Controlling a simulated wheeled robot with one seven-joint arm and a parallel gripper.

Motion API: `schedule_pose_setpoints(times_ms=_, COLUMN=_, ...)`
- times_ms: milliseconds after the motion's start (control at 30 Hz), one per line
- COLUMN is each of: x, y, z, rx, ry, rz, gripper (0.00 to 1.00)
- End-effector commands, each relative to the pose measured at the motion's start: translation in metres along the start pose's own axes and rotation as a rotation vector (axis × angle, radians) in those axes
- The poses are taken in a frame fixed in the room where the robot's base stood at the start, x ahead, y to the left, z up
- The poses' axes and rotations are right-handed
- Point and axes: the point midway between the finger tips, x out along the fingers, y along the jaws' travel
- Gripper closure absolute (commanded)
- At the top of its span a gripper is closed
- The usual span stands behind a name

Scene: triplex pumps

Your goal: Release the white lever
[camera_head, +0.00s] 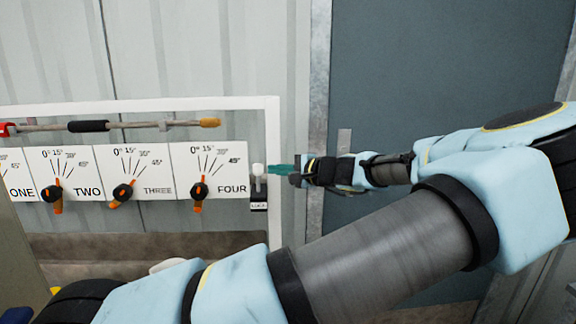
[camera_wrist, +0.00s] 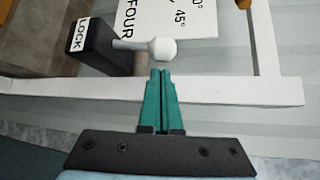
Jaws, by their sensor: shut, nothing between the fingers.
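The white lever (camera_head: 258,170) stands at the right end of the dial panel, above a black block marked LOCK (camera_head: 258,206). In the wrist view the lever's round white knob (camera_wrist: 162,50) sits on a short grey stem that runs to the black LOCK block (camera_wrist: 103,46). My gripper (camera_head: 270,169) reaches in from the right, just beside the knob. In the wrist view its green fingers (camera_wrist: 160,72) are together, with their tips at the knob's near edge. Whether they touch the knob I cannot tell. Nothing is held between them.
A white frame (camera_head: 272,130) surrounds the panel, with its right post near my fingers. Several black and orange dials (camera_head: 199,191) sit left of the lever. A horizontal bar (camera_head: 130,125) runs above them. A grey door (camera_head: 400,90) stands to the right.

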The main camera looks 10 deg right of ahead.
Motion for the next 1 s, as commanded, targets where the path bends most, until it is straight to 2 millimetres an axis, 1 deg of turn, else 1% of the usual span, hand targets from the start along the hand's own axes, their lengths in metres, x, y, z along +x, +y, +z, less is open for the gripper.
schedule_pose_setpoints(times_ms=33, x=0.007, y=-0.003, z=0.001, rx=0.001, ry=-0.004, rz=-0.001, gripper=1.0)
schedule_pose_setpoints(times_ms=100, x=0.015, y=-0.002, z=0.001, rx=0.001, ry=-0.002, rz=-0.001, gripper=1.0)
schedule_pose_setpoints(times_ms=200, x=0.022, y=-0.001, z=0.0, rx=0.0, ry=-0.001, rz=0.0, gripper=1.0)
schedule_pose_setpoints(times_ms=300, x=0.025, y=0.0, z=0.0, rx=0.0, ry=0.001, rz=0.0, gripper=1.0)
schedule_pose_setpoints(times_ms=833, x=0.024, y=0.004, z=0.0, rx=-0.023, ry=0.0, rz=-0.027, gripper=1.0)
schedule_pose_setpoints(times_ms=1000, x=0.022, y=0.002, z=0.002, rx=-0.044, ry=0.001, rz=-0.046, gripper=1.0)
